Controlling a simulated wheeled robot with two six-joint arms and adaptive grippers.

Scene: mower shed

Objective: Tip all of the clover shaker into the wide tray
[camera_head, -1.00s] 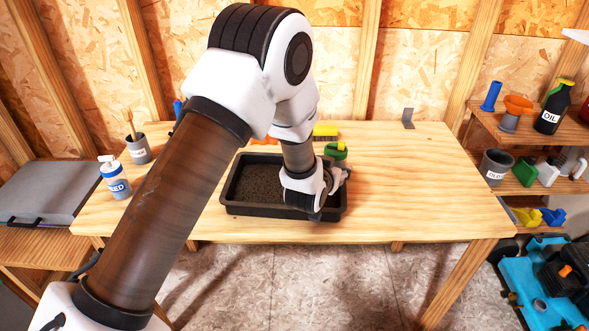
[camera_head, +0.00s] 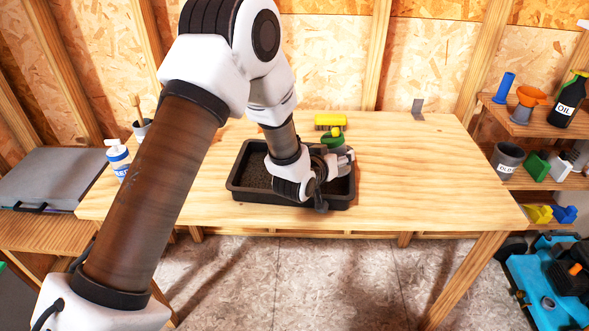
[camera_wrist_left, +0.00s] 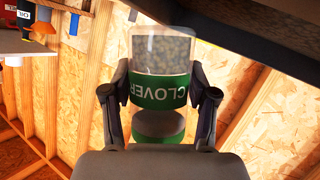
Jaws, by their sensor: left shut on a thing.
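The clover shaker (camera_wrist_left: 160,60) shows in the left wrist view. It has a clear body with grainy contents and a green band whose CLOVER lettering is upside down in the picture. My left gripper (camera_wrist_left: 160,100) is shut on it, a finger on each side of the band. In the head view my left gripper (camera_head: 341,161) is over the right part of the wide tray (camera_head: 240,193), a black tray with dark contents. The arm hides part of the tray. I cannot tell the shaker's tilt or whether anything is falling. My right gripper is not in view.
A green item (camera_head: 332,140) shows behind my left gripper; I cannot tell if it is part of the shaker. A yellow brush (camera_head: 330,121) lies behind the tray. A white bottle (camera_head: 118,158) stands at left.

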